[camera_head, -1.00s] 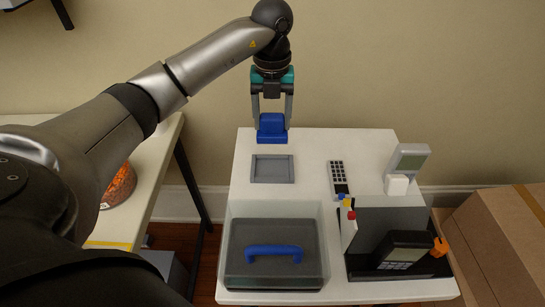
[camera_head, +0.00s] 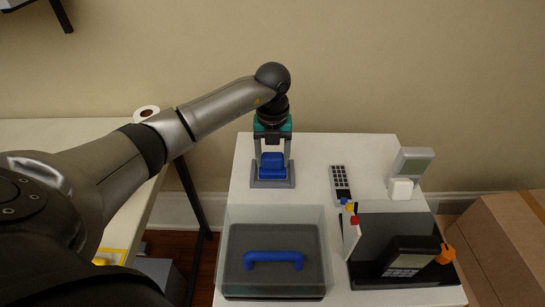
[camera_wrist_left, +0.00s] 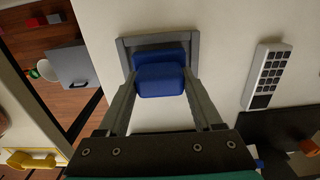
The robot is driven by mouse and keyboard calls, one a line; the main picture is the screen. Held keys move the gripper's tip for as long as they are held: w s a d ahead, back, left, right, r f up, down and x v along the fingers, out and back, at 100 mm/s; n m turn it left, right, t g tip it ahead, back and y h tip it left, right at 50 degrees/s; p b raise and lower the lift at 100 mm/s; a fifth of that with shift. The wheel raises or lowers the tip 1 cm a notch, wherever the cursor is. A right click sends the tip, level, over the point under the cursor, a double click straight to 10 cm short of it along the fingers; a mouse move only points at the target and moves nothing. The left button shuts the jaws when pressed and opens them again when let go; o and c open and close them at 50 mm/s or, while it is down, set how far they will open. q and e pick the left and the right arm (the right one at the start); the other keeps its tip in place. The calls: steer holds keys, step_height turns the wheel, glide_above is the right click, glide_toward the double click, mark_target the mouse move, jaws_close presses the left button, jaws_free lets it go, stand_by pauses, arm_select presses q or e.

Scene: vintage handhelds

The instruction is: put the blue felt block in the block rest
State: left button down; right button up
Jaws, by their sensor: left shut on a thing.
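The blue felt block (camera_head: 272,163) is between the fingers of my left gripper (camera_head: 272,168), which is shut on it. The block also shows in the wrist view (camera_wrist_left: 160,78). It is at the grey block rest (camera_head: 272,184), a shallow framed tray on the white table, and appears within its frame. The rest's rim shows around the block in the wrist view (camera_wrist_left: 126,44). I cannot tell whether the block touches the bottom of the rest. My right gripper is not in view.
In front stands a clear bin (camera_head: 275,289) with a blue handle (camera_head: 274,258). To the right are a keypad remote (camera_head: 341,184), a grey handheld on a white stand (camera_head: 411,163), and a black organizer (camera_head: 390,221) with a dark handheld (camera_head: 408,257). A cardboard box (camera_head: 510,230) stands far right.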

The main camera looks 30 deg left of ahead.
mark_target(273, 155)
arm_select(q)
steer(key=shift+f, duration=0.1)
steer(key=shift+c, duration=0.2)
jaws_free()
steer(key=shift+r, duration=0.3)
step_height(273, 155, up, 12)
steer(key=p, duration=0.2)
steer(key=shift+f, duration=0.15)
